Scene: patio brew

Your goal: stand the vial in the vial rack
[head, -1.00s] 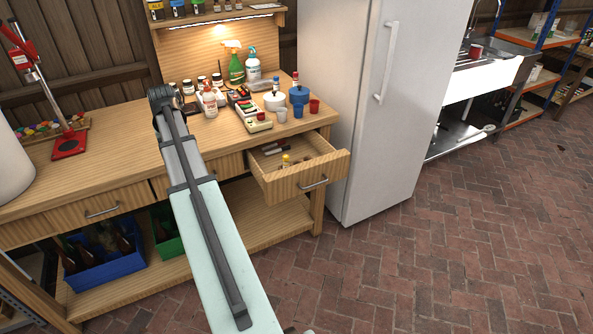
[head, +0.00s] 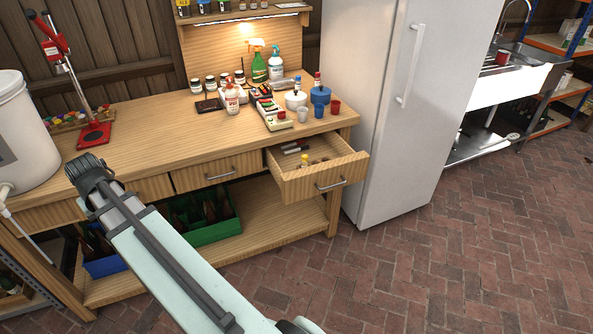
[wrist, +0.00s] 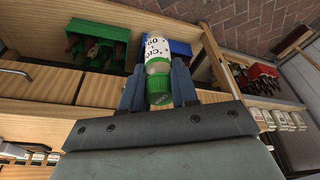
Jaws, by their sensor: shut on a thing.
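The vial (wrist: 158,48) shows in the wrist view, with a clear body, a white printed label and a green cap towards the camera. My gripper (wrist: 158,68) is shut on it, one dark finger on each side near the cap. The vial hangs in the air in front of the bench's lower shelf. In the head view my arm reaches to the left front of the workbench (head: 140,135), and its end hides the gripper and vial. I cannot single out the vial rack with certainty among the small items on the bench.
An open drawer (head: 315,187) with small items sticks out at the bench's right. Bottles, cups and jars crowd the back right. A red-based press (head: 94,136) and white bucket (head: 22,130) stand left. A green crate (head: 215,228) is below. The bench's middle is clear.

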